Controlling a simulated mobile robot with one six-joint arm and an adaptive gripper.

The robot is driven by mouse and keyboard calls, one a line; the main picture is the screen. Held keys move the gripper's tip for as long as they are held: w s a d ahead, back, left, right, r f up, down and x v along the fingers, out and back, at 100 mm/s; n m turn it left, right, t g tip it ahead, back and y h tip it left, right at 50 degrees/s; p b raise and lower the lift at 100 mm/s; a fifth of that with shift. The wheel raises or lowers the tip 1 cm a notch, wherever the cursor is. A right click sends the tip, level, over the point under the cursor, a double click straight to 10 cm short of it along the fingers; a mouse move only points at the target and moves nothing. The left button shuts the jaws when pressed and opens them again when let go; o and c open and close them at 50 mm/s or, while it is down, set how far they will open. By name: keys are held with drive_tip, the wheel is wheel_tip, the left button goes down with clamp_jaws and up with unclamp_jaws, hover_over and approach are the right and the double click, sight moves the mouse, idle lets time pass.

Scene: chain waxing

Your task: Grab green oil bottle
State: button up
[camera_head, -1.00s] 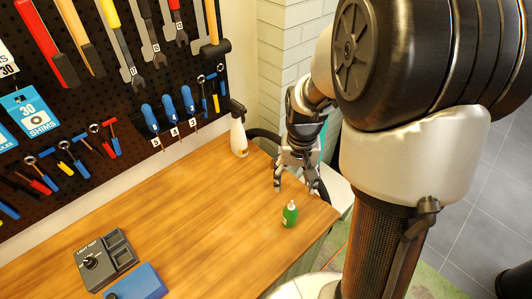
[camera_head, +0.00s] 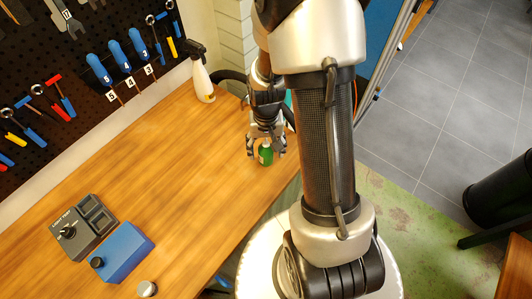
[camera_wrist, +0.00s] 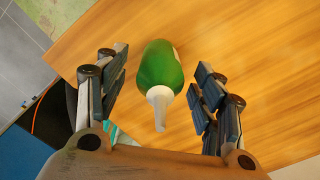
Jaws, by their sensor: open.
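The green oil bottle (camera_head: 266,155) stands upright near the right edge of the wooden workbench. In the wrist view the green bottle (camera_wrist: 160,68) has a white nozzle that points toward my palm. My gripper (camera_head: 266,151) is above and around the bottle, fingers pointing down. In the wrist view my gripper (camera_wrist: 158,82) is open, with one finger on each side of the bottle. Gaps show between the bottle and both fingers. My fingers partly hide the bottle in the head view.
The workbench (camera_head: 170,170) is mostly clear to the left of the bottle. A white spray bottle (camera_head: 202,75) stands at the back by the wall. A grey box (camera_head: 83,228), a blue box (camera_head: 124,255) and a small round metal piece (camera_head: 147,289) are at the front left.

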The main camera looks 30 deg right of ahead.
wheel_tip(320, 180, down, 3)
drive_tip(key=shift+r, duration=0.2)
drive_tip(key=shift+c, duration=0.4)
drive_tip(key=c, duration=1.1)
drive_tip(key=shift+r, duration=0.2)
